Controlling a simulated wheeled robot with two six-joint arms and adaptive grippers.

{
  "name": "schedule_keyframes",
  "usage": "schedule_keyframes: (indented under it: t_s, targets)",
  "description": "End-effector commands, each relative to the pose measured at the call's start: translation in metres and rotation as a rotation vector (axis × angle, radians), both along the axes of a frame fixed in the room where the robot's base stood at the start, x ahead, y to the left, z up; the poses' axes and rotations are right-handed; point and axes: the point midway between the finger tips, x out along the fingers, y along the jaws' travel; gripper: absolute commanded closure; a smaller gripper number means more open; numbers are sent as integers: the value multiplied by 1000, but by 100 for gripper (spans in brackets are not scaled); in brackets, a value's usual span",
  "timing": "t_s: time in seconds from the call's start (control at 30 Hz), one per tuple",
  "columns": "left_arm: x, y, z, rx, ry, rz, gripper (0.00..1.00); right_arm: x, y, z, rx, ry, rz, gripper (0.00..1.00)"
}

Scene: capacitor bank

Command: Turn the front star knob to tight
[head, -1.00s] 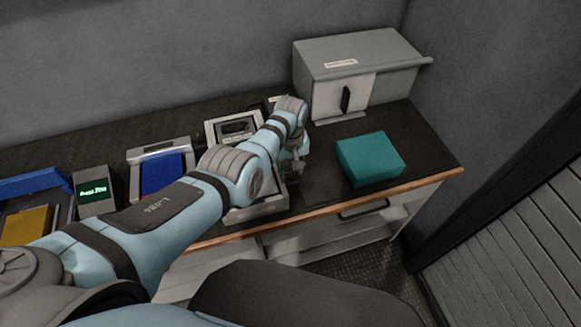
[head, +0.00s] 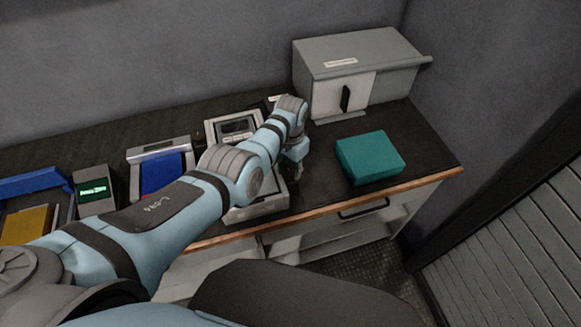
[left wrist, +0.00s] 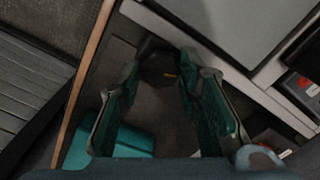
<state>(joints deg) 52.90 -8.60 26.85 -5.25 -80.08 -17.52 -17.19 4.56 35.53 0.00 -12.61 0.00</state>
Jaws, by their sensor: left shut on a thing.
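A dark star knob (left wrist: 158,66) with a small yellow mark shows in the left wrist view, between the fingertips of my left gripper (left wrist: 160,76). The gripper is shut on it, with one teal-padded finger on each side. In the head view my left gripper (head: 293,172) points down at the right side of a grey instrument with a display (head: 237,126). The knob is hidden there behind my arm. My right gripper is not in view.
A teal box (head: 370,158) lies right of the gripper; it also shows in the left wrist view (left wrist: 112,146). A grey cabinet (head: 350,60) with a black handle stands behind. Blue-topped and other devices (head: 162,172) stand left. The bench's wooden front edge (head: 330,213) is close.

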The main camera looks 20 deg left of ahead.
Motion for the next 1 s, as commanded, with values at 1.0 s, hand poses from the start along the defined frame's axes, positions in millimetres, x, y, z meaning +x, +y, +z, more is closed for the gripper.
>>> schedule_keyframes:
  t_s: [1.0]
  targets:
    - [0,0,0,0,0,-358,96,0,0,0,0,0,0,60]
